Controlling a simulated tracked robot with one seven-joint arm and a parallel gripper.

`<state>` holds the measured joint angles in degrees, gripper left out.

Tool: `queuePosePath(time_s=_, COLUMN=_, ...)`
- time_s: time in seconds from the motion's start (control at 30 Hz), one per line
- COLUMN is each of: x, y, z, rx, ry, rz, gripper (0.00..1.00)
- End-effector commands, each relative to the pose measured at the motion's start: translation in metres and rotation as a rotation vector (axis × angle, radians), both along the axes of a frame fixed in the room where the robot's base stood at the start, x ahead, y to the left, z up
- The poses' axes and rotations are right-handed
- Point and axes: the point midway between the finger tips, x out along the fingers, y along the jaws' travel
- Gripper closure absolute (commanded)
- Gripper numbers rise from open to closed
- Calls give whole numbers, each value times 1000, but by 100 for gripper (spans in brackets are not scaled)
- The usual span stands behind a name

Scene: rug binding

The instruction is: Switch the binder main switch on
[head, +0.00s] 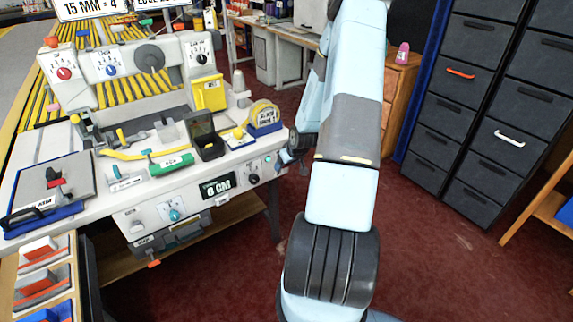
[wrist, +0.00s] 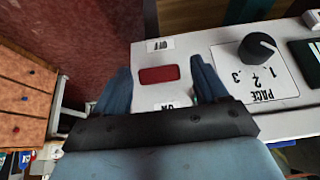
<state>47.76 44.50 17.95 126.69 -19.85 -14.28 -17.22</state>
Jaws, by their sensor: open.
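The binder main switch (wrist: 158,75) is a red rectangular rocker on the white front panel, in the wrist view. An upside-down OFF label (wrist: 160,45) is above it in the picture, and a partly covered ON label (wrist: 166,106) is below it. My gripper (wrist: 161,82) is open, with one blue finger on each side of the switch and nothing between them but the panel and switch. I cannot tell whether the fingers touch the panel. In the head view my gripper (head: 291,157) is at the right end of the binder bench front, and hides the switch there.
A black PACE dial (wrist: 257,50) is right of the switch in the wrist view. The head view shows the binder bench (head: 150,195) with tools on top and a 6 CM display (head: 217,186). Dark drawers (head: 475,100) stand right. The red floor (head: 420,245) between is clear.

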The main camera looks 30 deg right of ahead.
Motion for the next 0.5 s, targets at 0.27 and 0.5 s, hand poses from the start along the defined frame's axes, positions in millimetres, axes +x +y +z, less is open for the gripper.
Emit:
queuePosePath(time_s=0.27, x=-5, y=-1, z=9, rx=0, ry=1, rz=-1, gripper=28)
queuePosePath(time_s=0.5, x=-22, y=-2, z=40, rx=-1, ry=-1, rz=-3, gripper=28)
